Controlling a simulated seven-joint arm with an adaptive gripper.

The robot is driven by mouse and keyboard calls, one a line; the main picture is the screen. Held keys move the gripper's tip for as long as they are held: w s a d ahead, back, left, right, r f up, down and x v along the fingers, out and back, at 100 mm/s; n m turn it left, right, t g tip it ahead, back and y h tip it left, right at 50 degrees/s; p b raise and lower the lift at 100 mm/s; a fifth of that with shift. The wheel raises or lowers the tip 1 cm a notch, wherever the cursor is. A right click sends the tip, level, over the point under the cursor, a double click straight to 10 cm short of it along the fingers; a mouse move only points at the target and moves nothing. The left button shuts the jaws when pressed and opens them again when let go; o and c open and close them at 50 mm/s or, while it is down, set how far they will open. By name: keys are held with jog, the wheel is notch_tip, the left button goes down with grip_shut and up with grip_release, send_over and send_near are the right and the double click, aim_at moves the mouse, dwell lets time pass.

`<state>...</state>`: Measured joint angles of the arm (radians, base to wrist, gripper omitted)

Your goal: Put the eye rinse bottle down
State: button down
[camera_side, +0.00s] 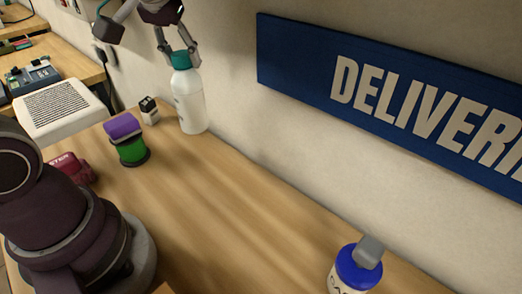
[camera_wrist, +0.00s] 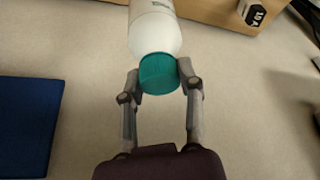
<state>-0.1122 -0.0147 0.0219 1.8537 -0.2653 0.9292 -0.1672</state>
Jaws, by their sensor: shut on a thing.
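The eye rinse bottle is white with a teal cap. In the side view the bottle (camera_side: 189,100) is upright at the back of the wooden table, close to the wall. Its base appears to be at the table top, but I cannot tell whether it touches. My gripper (camera_side: 180,55) is above it, shut on the teal cap. In the wrist view the bottle (camera_wrist: 153,30) points away from me, and the fingers of my gripper (camera_wrist: 160,78) close on both sides of its cap.
A small black-and-white block (camera_side: 149,110) and a purple-and-green spool (camera_side: 128,143) stand left of the bottle. A red object (camera_side: 72,168) lies near my base. A blue-lidded container (camera_side: 355,272) stands at the front right. The middle of the table (camera_side: 240,210) is clear. A blue sign (camera_side: 400,100) hangs on the wall.

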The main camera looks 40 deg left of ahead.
jog(key=d+f+m+h, duration=0.2)
jog(key=d+m+h, duration=0.3)
jog(key=d+m, duration=1.45)
jog(key=d+f+n, duration=0.4)
jog(key=d+f, duration=0.1)
jog(key=f, duration=0.2)
jog(key=shift+f+g+h, duration=0.3)
jog(key=shift+d+f, duration=0.1)
jog(key=shift+f, duration=0.05)
jog(key=c, duration=0.7)
grip_release()
